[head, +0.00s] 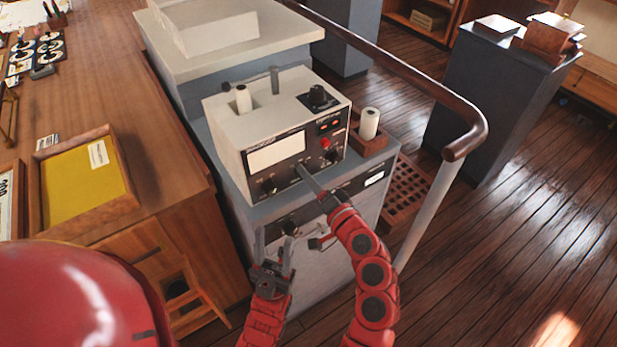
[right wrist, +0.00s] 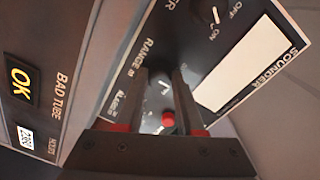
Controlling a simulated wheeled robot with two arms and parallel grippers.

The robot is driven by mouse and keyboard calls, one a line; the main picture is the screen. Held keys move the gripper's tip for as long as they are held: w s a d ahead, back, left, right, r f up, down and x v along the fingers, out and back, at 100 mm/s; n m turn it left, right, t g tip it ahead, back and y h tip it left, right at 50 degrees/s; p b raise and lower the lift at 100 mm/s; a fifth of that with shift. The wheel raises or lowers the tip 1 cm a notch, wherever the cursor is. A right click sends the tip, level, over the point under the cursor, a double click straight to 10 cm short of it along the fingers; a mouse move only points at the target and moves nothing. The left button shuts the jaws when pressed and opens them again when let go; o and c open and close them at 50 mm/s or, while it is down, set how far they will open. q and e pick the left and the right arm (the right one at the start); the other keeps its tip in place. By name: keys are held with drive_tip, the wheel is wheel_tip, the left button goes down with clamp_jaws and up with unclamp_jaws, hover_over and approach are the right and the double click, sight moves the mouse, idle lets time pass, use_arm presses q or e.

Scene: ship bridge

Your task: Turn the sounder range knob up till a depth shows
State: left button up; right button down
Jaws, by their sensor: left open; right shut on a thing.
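The sounder (head: 230,140) is a cream box with a black front panel on a grey cabinet. Its pale display window (head: 276,152) looks blank, and it also looks blank in the right wrist view (right wrist: 243,68). My right gripper (head: 303,173) reaches the panel just below the display. In the right wrist view its fingers (right wrist: 160,80) are shut on the range knob beside the "RANGE m" label. The knob is mostly hidden and its setting is unreadable. My left gripper (head: 273,250) is open and empty, in front of the cabinet below the sounder.
A small knob (right wrist: 210,14) marked OFF and ON sits near the range knob. A paper roll (head: 369,123) stands in a wooden holder right of the sounder. A handrail (head: 425,85) curves past on the right. A wooden desk (head: 130,100) stands left.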

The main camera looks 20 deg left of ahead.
drive_tip(key=c, duration=0.5)
unclamp_jaws()
drive_tip(key=p+v, duration=0.1)
drive_tip(key=v, duration=1.6)
drive_tip(key=shift+d, duration=0.25)
drive_tip(key=shift+f, duration=0.1)
